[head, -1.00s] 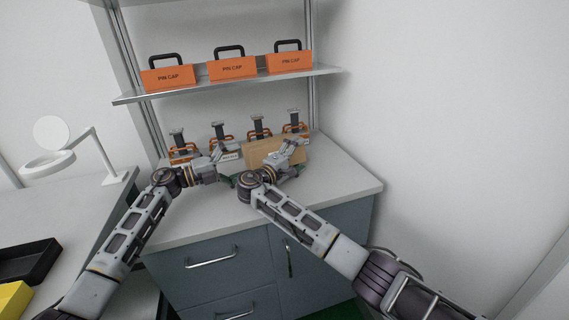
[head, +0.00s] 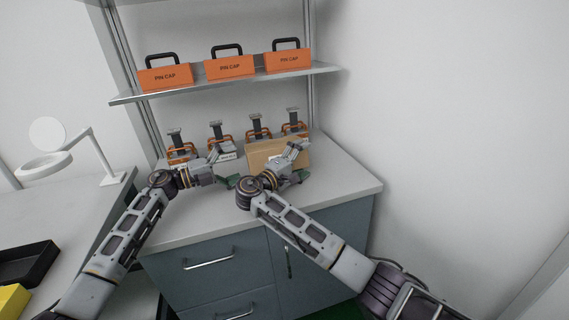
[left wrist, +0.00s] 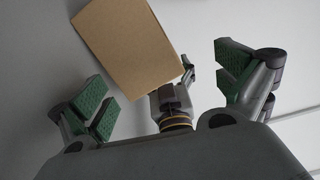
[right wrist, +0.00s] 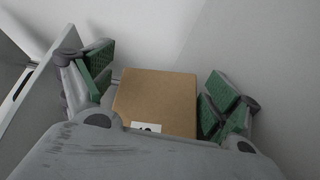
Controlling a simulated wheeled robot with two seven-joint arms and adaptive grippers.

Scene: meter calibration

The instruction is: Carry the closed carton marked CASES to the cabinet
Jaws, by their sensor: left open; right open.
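The closed brown carton (head: 262,156) rests on the cabinet top (head: 345,187), near the back. In the right wrist view the carton (right wrist: 155,97) sits between the spread fingers, with a white label partly cut off at its lower edge; the full marking is not readable. My right gripper (head: 293,164) is open around the carton's near side. My left gripper (head: 222,168) is open and empty, left of the carton. In the left wrist view the carton (left wrist: 130,45) lies ahead, beyond the fingers and apart from them.
Several orange-framed devices (head: 220,135) stand behind on the cabinet top. Orange PIN CAP cases (head: 230,66) stand on the shelf (head: 130,97) above. A wall closes the right side. A lamp (head: 75,150) and black tray (head: 28,264) are at left. The cabinet's front right top is clear.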

